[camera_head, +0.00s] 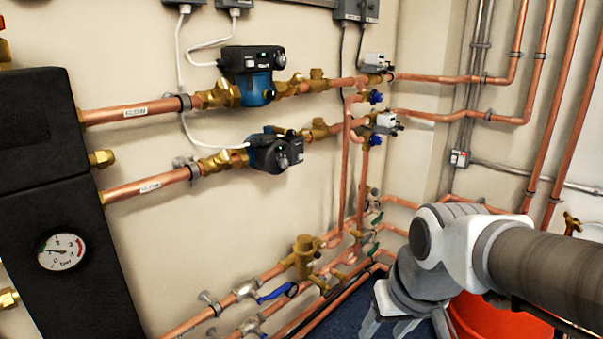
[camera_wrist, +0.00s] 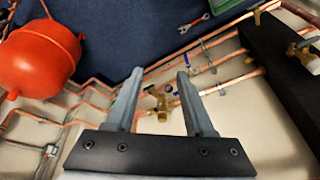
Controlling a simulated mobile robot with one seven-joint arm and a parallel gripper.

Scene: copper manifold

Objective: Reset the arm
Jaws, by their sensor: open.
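My gripper (camera_wrist: 160,92) is open in the wrist view. Its two grey fingers stand apart with nothing held between them. Past the fingers, a brass fitting (camera_wrist: 158,102) on the copper pipes shows in the gap, some way off. In the head view my gripper (camera_head: 388,325) is at the lower right, pointing down, with its fingertips close to or cut by the bottom edge. My arm comes in from the right edge.
A red tank (camera_head: 495,318) stands behind and below my arm; it also shows in the wrist view (camera_wrist: 40,58). Copper pipes with pumps (camera_head: 252,75) and valves run along the wall. A black unit with a gauge (camera_head: 62,251) is at left. A wrench (camera_wrist: 193,24) lies on the blue floor.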

